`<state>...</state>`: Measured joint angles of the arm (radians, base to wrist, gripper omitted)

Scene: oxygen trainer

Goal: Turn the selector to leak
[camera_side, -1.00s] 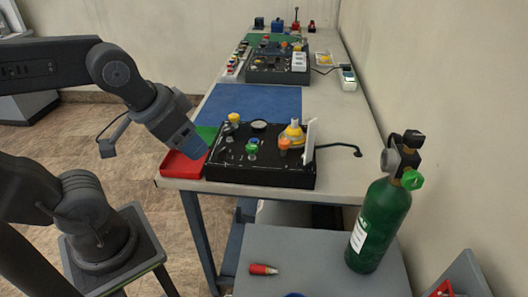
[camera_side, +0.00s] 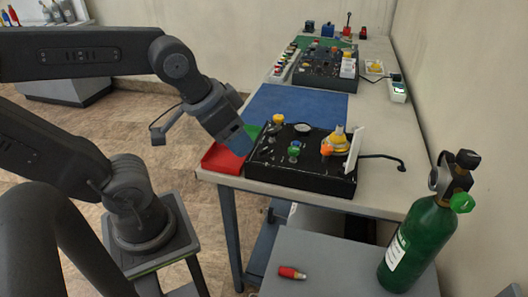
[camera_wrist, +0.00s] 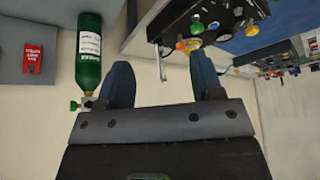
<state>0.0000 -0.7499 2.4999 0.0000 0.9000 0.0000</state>
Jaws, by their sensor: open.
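The black trainer panel (camera_side: 275,172) sits on the near end of the long table, with yellow, green and orange knobs on top. I cannot tell which knob is the selector. The green knob (camera_side: 294,150) is near the panel's middle; the yellow knob (camera_side: 278,119) is at its back left. My gripper (camera_side: 237,140) hangs above and beside the panel's left edge, over the red and green trays. In the wrist view my gripper (camera_wrist: 163,88) has its two blue fingers apart with nothing between them. The panel (camera_wrist: 205,18) shows there at the top, beyond the fingers.
A red tray (camera_side: 222,160) lies left of the panel, with a blue mat (camera_side: 300,103) behind. A green oxygen cylinder (camera_side: 420,245) stands on a lower grey surface at right. A white upright plate (camera_side: 354,148) rises at the panel's right edge.

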